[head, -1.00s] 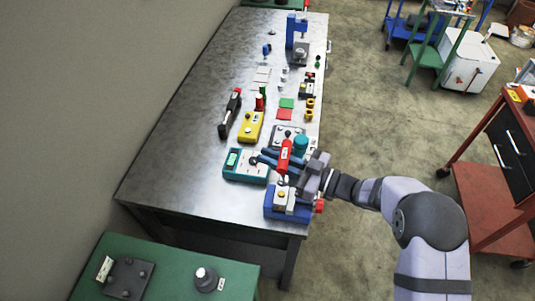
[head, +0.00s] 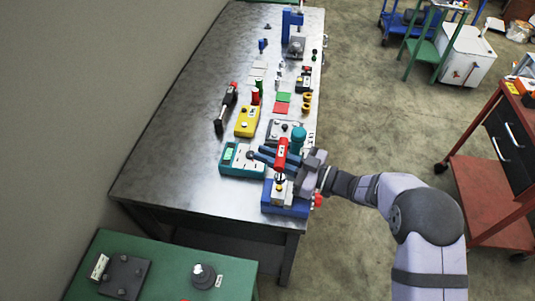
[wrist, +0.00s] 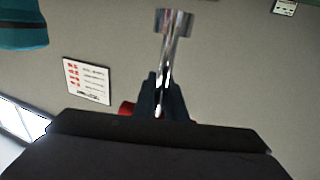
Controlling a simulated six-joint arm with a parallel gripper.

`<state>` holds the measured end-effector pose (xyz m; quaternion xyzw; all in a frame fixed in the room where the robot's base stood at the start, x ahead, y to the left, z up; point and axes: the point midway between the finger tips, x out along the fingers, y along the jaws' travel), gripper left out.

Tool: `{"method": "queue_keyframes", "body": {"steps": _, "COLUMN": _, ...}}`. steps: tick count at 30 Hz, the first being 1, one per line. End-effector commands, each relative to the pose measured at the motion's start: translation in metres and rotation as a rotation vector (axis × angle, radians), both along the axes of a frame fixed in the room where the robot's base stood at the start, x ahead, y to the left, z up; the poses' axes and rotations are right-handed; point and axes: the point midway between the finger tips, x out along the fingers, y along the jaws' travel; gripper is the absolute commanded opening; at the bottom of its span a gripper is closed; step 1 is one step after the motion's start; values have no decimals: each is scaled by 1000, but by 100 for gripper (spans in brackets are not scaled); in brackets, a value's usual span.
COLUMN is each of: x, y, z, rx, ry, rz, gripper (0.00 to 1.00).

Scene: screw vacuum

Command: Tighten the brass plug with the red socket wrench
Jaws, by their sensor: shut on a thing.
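The red socket wrench (head: 281,155) is held between the dark blue fingers of my gripper (head: 270,157). In the wrist view, its shiny metal shaft and socket (wrist: 174,22) stick out past the fingertips of my gripper (wrist: 162,100), and a bit of red shows beside them. The brass plug (head: 279,187) is on the grey block of the blue fixture (head: 286,208) at the table's near end. In the head view the wrench's lower end is close above the plug. I cannot tell whether they touch. The plug is not seen in the wrist view.
A teal meter box (head: 240,168) stands left of the fixture. A teal cylinder (head: 299,136) stands behind my gripper, and a yellow box (head: 247,122) further up the metal table (head: 165,165). The table's left side is clear.

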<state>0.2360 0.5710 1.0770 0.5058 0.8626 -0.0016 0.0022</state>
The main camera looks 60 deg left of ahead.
Motion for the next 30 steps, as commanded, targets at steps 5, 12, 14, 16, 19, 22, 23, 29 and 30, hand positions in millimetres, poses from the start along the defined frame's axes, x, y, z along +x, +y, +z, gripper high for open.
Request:
{"method": "queue_keyframes", "body": {"steps": 5, "x": 0, "y": 0, "z": -16, "rx": 2, "ry": 0, "rz": 0, "gripper": 0}}
{"method": "queue_keyframes", "body": {"steps": 12, "x": 0, "y": 0, "z": -29, "rx": 2, "ry": 0, "rz": 0, "gripper": 0}}
{"method": "queue_keyframes", "body": {"steps": 14, "x": 0, "y": 0, "z": -30, "rx": 2, "ry": 0, "rz": 0, "gripper": 0}}
{"method": "queue_keyframes", "body": {"steps": 16, "x": 0, "y": 0, "z": -32, "rx": 3, "ry": -1, "rz": 0, "gripper": 0}}
{"method": "queue_keyframes", "body": {"steps": 19, "x": 0, "y": 0, "z": -33, "rx": 3, "ry": -1, "rz": 0, "gripper": 0}}
{"method": "queue_keyframes", "body": {"steps": 22, "x": 0, "y": 0, "z": -33, "rx": 3, "ry": -1, "rz": 0, "gripper": 0}}
{"method": "queue_keyframes", "body": {"steps": 23, "x": 0, "y": 0, "z": -33, "rx": 3, "ry": -1, "rz": 0, "gripper": 0}}
{"method": "queue_keyframes", "body": {"steps": 29, "x": 0, "y": 0, "z": -33, "rx": 2, "ry": 0, "rz": 0, "gripper": 0}}
{"method": "queue_keyframes", "body": {"steps": 30, "x": 0, "y": 0, "z": -33, "rx": 2, "ry": 0, "rz": 0, "gripper": 0}}
